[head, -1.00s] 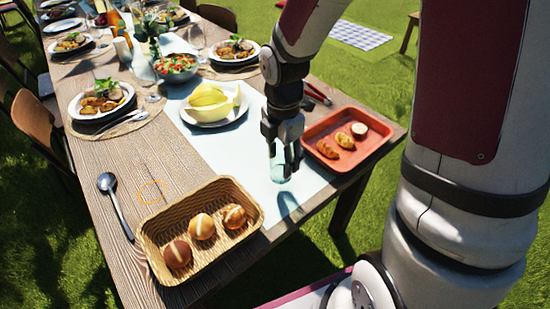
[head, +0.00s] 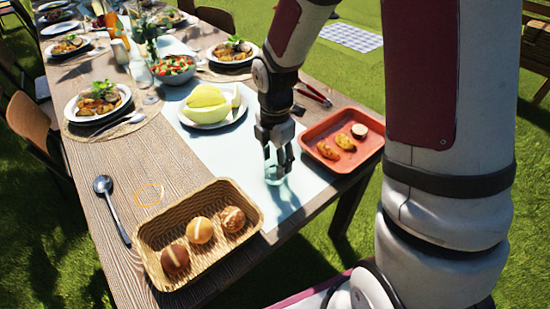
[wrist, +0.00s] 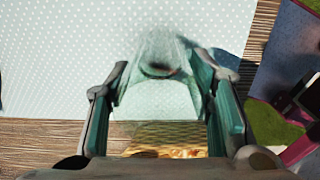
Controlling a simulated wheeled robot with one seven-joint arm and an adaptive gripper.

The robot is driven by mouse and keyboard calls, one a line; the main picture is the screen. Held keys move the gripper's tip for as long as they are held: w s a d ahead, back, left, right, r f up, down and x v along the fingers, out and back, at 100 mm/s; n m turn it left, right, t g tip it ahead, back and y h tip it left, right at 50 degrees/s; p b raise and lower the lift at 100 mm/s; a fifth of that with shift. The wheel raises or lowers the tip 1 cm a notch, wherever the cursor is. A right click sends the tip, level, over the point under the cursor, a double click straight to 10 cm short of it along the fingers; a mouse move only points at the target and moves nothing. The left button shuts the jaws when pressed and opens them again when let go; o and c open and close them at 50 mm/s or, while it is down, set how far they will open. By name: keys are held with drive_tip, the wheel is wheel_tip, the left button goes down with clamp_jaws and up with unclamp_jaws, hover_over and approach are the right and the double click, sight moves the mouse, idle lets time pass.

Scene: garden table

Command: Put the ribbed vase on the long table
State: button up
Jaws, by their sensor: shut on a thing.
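My gripper (head: 276,155) is shut on a clear, pale-green glass vessel, which I take for the ribbed vase (head: 275,175). In the wrist view the see-through vase (wrist: 158,70) shows between the two fingers, with faint ribs along its side. My fingers hide part of it in the head view. The vase hangs over the pale runner near the table's right edge; I cannot tell its exact height. The long wooden table (head: 112,171) runs away to the upper left. A thin orange ring (head: 149,194) shows on its bare wood, left of the vase.
A wicker basket (head: 150,236) of rolls is at the near end, with a spoon (head: 112,208) to its left. A red tray (head: 368,153) of food is right of my gripper. A plate (head: 226,122) of melon is behind. Bare wood lies around the ring.

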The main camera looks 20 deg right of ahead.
drive_tip(key=o, duration=1.3)
drive_tip(key=shift+f, duration=0.1)
wheel_tip(320, 180, up, 12)
drive_tip(key=p, duration=0.3)
drive_tip(key=s+r+m+t, duration=0.1)
drive_tip(key=s+r+m, duration=0.4)
drive_tip(key=s+m, duration=0.5)
drive_tip(key=s+r+m+t, duration=0.1)
drive_tip(key=s+r+m, duration=0.5)
drive_tip(key=s+m, duration=0.5)
drive_tip(key=s, duration=0.4)
drive_tip(key=shift+s+r+m, duration=0.15)
drive_tip(key=shift+r+m, duration=0.15)
drive_tip(key=shift+r, duration=0.1)
